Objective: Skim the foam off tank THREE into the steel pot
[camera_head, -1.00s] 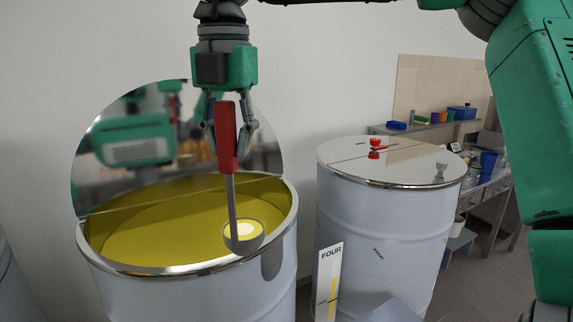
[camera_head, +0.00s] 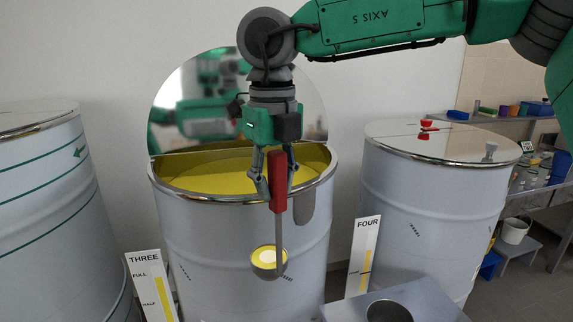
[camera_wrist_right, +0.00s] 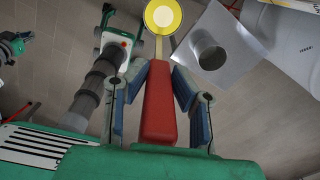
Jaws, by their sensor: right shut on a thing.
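My right gripper (camera_head: 278,190) is shut on the red handle of a ladle (camera_head: 279,185). The ladle hangs upright in front of the open tank (camera_head: 240,245), outside its rim. Its bowl (camera_head: 268,262) holds yellow liquid with a pale patch on top; the bowl also shows in the right wrist view (camera_wrist_right: 163,16). A board marked THREE (camera_head: 146,285) stands at the tank's front left. Yellow liquid (camera_head: 225,172) shows inside, partly hidden by the gripper. The round steel pot (camera_head: 389,311) is at the lower right, cut off by the frame; the right wrist view shows its dark opening (camera_wrist_right: 209,55).
The mirror-like lid (camera_head: 185,95) stands raised behind the open tank. Closed tank FOUR (camera_head: 435,210) is to the right, with its board (camera_head: 363,258) in front. Another tank (camera_head: 45,210) stands left. A grey square top (camera_head: 435,298) surrounds the pot.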

